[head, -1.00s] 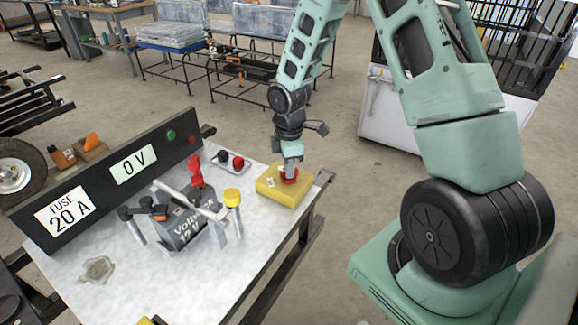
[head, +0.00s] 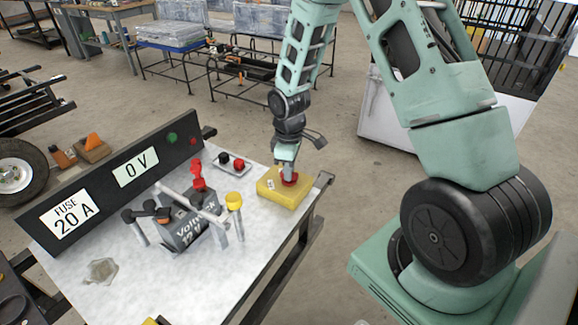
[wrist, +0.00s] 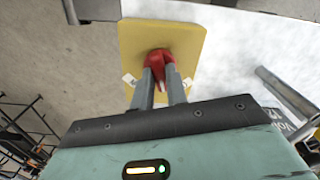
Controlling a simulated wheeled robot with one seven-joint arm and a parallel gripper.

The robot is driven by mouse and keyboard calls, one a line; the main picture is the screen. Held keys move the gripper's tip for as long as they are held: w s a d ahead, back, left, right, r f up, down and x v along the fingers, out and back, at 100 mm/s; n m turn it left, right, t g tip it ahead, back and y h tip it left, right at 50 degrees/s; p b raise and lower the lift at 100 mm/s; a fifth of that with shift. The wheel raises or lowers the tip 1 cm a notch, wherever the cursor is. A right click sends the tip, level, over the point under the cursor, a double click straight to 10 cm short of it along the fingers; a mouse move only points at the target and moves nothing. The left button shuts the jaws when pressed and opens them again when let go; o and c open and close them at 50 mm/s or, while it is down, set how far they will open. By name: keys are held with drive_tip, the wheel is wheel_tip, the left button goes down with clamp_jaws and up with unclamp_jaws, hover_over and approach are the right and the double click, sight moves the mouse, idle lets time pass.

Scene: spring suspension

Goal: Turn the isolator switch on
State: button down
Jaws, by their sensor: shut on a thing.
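The isolator switch is a yellow box (head: 272,196) with a red knob (head: 290,179) on top, at the right end of the white bench. In the wrist view the yellow box (wrist: 190,40) lies ahead of my gripper, with the red knob (wrist: 159,58) between the fingers. My gripper (wrist: 160,75) is shut on the red knob from above; it also shows in the head view (head: 288,172). The fingers hide part of the knob. A panel display (head: 135,168) reads 0 V, and a fuse label (head: 68,215) reads 20 A.
A dark battery (head: 187,228) with clamps and a rod stands mid-bench. A yellow-capped post (head: 234,201) stands left of the switch. A small tray (head: 230,165) with a black and a red knob is behind it.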

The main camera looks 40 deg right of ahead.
drive_tip(key=m+p, duration=0.2)
drive_tip(key=m, duration=0.4)
drive_tip(key=shift+r+m, duration=0.1)
drive_tip(key=shift+m, duration=0.2)
drive_tip(key=m+p, duration=0.1)
drive_tip(key=m, duration=0.5)
drive_tip(key=shift+p, duration=0.3)
drive_tip(key=c, duration=1.4)
unclamp_jaws()
wheel_tip(320, 180, up, 17)
drive_tip(key=shift+r+p, duration=0.15)
drive_tip(key=shift+p, duration=0.25)
